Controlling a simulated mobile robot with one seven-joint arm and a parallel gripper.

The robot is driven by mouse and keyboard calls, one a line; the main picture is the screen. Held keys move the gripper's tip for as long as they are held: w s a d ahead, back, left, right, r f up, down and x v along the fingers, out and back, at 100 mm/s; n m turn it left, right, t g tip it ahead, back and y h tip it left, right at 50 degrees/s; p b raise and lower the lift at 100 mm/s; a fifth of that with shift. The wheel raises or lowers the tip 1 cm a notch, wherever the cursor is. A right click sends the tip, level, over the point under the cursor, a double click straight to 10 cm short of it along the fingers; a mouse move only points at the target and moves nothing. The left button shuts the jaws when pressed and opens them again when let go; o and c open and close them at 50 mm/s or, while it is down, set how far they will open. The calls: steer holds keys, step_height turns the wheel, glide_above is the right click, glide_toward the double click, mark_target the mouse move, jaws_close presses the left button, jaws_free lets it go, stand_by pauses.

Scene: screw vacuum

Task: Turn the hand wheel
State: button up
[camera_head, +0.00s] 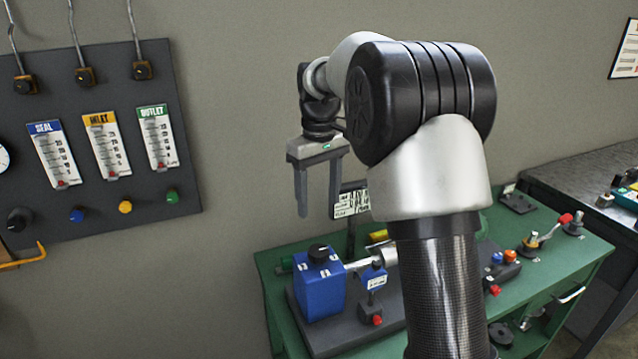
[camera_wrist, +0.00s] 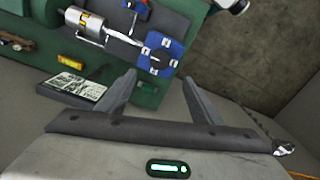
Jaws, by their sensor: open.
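No part is plainly marked as the hand wheel. A round black knob (camera_head: 318,252) sits on top of a blue block (camera_head: 319,288) on the green bench; it may be the hand wheel. In the wrist view the blue block (camera_wrist: 163,53) is beyond my fingertips, with a dark part on it too small to make out. My gripper (camera_head: 319,207) hangs fingers down, open and empty, above the blue block and apart from it. Both fingers also show in the wrist view (camera_wrist: 160,80).
A silver cylinder (camera_wrist: 92,26) joins the blue block. A small blue valve (camera_head: 373,279) with a red knob stands beside it. A printed card (camera_head: 351,204) stands behind. A dark gauge panel (camera_head: 105,130) hangs on the left wall. My arm hides the bench's middle.

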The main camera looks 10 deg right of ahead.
steer(key=shift+r, duration=1.85)
steer(key=s+r+m+t, duration=0.15)
steer(key=s+r, duration=0.25)
steer(key=s, duration=0.4)
steer(key=s+r+m+t, duration=0.1)
steer(key=s+r+t, duration=0.15)
steer(key=s, duration=0.55)
steer(key=s+f+m, duration=0.1)
steer(key=s+f, duration=0.1)
steer(key=s, duration=0.5)
steer(key=s+f+m+t, duration=0.1)
steer(key=s+f, duration=0.1)
steer(key=s, duration=0.5)
steer(key=shift+s+d+f+m+t+p, duration=0.15)
steer(key=shift+d+f+m+t+p, duration=0.15)
steer(key=shift+d+f+m, duration=0.1)
